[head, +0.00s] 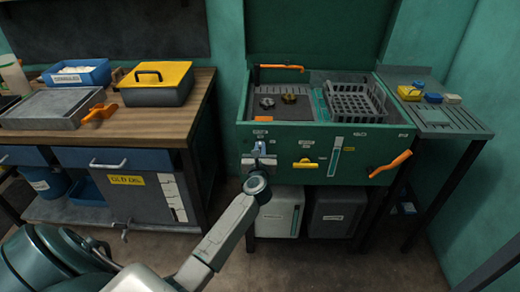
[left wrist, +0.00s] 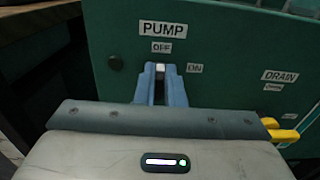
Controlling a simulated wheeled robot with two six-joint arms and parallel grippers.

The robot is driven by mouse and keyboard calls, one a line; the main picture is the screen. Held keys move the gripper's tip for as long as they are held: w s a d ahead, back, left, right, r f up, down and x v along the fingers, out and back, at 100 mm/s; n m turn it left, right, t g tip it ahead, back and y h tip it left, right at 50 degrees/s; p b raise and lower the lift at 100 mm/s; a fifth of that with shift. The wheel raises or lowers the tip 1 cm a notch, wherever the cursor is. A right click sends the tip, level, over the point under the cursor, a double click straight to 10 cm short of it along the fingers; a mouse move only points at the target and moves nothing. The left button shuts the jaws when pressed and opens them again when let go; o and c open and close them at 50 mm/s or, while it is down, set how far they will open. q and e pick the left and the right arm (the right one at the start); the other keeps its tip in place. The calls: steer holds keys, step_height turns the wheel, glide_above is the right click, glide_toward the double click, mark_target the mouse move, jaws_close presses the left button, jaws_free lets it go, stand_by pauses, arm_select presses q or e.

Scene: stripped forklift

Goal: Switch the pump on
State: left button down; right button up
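The green wash unit (head: 390,139) carries the pump switch on its front panel. In the left wrist view the pump switch (left wrist: 160,68) is a small pale lever tip under the PUMP label (left wrist: 162,30) and the OFF label (left wrist: 162,47). The ON label (left wrist: 194,68) is to its right. The lever points up toward OFF. My left gripper (head: 258,150) is at the panel's left part. Its blue fingers (left wrist: 161,72) stand close on both sides of the lever and appear shut on it. The lever's lower part is hidden. My right gripper is not in view.
A yellow drain handle (head: 305,163) and an orange lever (head: 390,165) stick out from the panel to the right. A grey basket (head: 355,101) sits on top. A wooden bench (head: 190,112) with a yellow-lidded box (head: 158,83) is at the left. Open floor lies in front.

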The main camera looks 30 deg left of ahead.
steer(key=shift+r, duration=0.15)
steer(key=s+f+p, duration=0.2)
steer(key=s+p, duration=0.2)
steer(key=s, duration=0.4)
arm_select(q)
steer(key=shift+w+d+f+m+p, duration=0.15)
steer(key=shift+m+p, duration=1)
steer(key=shift+m, duration=1.15)
steer(key=shift+w+d+f+m+p, duration=0.1)
steer(key=shift+d+f+m+p, duration=0.15)
steer(key=shift+m+p, duration=1.5)
steer(key=shift+w+d+f+m+p, duration=0.2)
steer(key=shift+m+p, duration=0.35)
steer(key=shift+m, duration=2.3)
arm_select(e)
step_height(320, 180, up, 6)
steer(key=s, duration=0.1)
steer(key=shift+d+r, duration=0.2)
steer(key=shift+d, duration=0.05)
arm_select(q)
steer(key=shift+s, duration=0.1)
steer(key=c, duration=1.5)
jaws_free()
steer(key=shift+d, duration=0.1)
